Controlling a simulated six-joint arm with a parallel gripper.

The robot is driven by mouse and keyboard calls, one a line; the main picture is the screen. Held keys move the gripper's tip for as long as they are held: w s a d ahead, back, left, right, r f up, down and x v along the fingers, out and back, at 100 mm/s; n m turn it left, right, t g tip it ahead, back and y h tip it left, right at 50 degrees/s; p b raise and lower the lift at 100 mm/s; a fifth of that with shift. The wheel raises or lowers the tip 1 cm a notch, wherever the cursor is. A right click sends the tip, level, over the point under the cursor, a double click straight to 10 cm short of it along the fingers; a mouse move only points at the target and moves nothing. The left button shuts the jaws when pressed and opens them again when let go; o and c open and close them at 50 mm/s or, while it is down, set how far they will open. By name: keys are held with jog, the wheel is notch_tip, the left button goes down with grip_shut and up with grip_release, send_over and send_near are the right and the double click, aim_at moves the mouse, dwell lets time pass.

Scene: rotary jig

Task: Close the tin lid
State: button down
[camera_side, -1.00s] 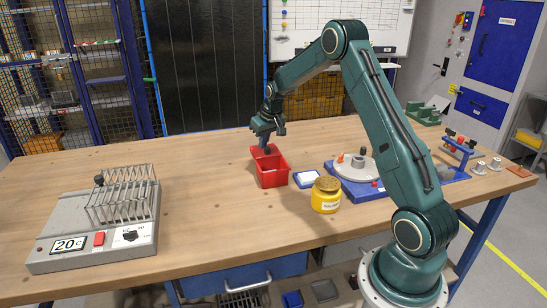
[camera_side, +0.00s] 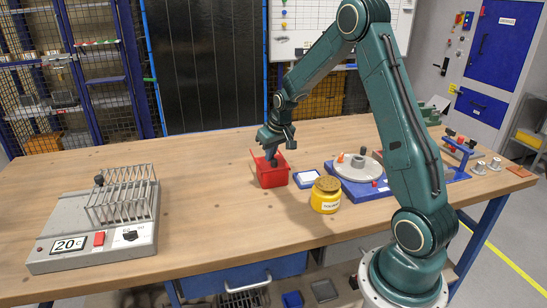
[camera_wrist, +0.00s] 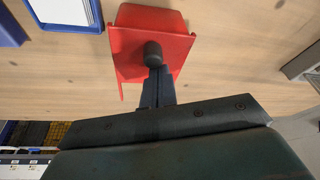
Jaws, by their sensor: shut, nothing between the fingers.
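A red tin (camera_side: 272,178) stands on the wooden bench in the side view, left of the small blue-rimmed tray. A thin red edge of its lid (camera_side: 253,154) shows above the tin's back left, so the lid looks partly raised. My gripper (camera_side: 272,161) points down at the tin's top, shut and empty, and hides much of the lid. In the wrist view the red tin (camera_wrist: 150,18) lies ahead of my shut fingers (camera_wrist: 154,58). A dark rounded end overlaps the red surface there. I cannot tell whether it touches the lid.
A blue-rimmed tray (camera_side: 306,185) and a yellow jar with a cork top (camera_side: 325,203) stand close to the tin's right. Beyond is a blue base with a grey turntable (camera_side: 358,170). A test-tube rack device (camera_side: 110,235) stands far left. The bench between is clear.

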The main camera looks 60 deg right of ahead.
aim_at(261, 158)
jog(key=shift+s+a+f, duration=0.1)
jog(key=shift+s+a, duration=0.15)
jog(key=shift+w, duration=0.1)
dwell(0.3)
jog(key=shift+w+d, duration=0.3)
jog(key=shift+w, duration=0.3)
jog(key=shift+w+d, duration=0.25)
jog(key=shift+w, duration=0.35)
jog(key=shift+w+d, duration=0.3)
jog(key=shift+w, duration=0.3)
jog(key=shift+w+r, duration=0.1)
jog(key=shift+r, duration=0.4)
jog(key=v, duration=0.9)
jog(key=shift+r, duration=0.2)
jog(key=shift+a+r, duration=0.1)
